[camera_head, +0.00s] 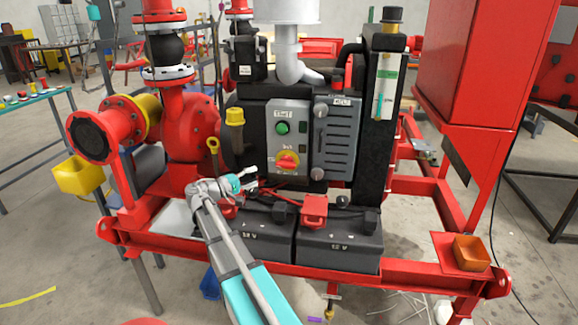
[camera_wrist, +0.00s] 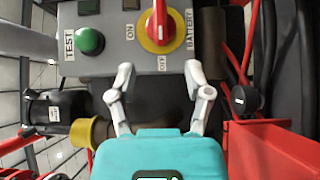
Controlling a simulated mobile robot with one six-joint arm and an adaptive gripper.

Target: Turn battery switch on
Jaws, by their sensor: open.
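The battery switch is a red rotary handle on a yellow disc (camera_head: 287,160), low on the grey control panel (camera_head: 301,118). In the wrist view the battery switch (camera_wrist: 161,27) is partly cut off by the top edge. Its red bar runs up and down there, with its lower end toward the OFF label (camera_wrist: 163,63); the ON label (camera_wrist: 130,33) is to its left. My gripper (camera_head: 252,178) is left of and slightly below the switch in the head view. In the wrist view my gripper (camera_wrist: 159,75) is open and empty, its spread fingers pointing toward the switch, apart from it.
A green TEST button (camera_wrist: 90,41) is beside the switch; in the head view the green button (camera_head: 282,128) sits above it. A yellow cap (camera_head: 235,117) and a yellow ring handle (camera_head: 213,145) stand left of the panel. Two black batteries (camera_head: 340,246) with red terminal covers lie below.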

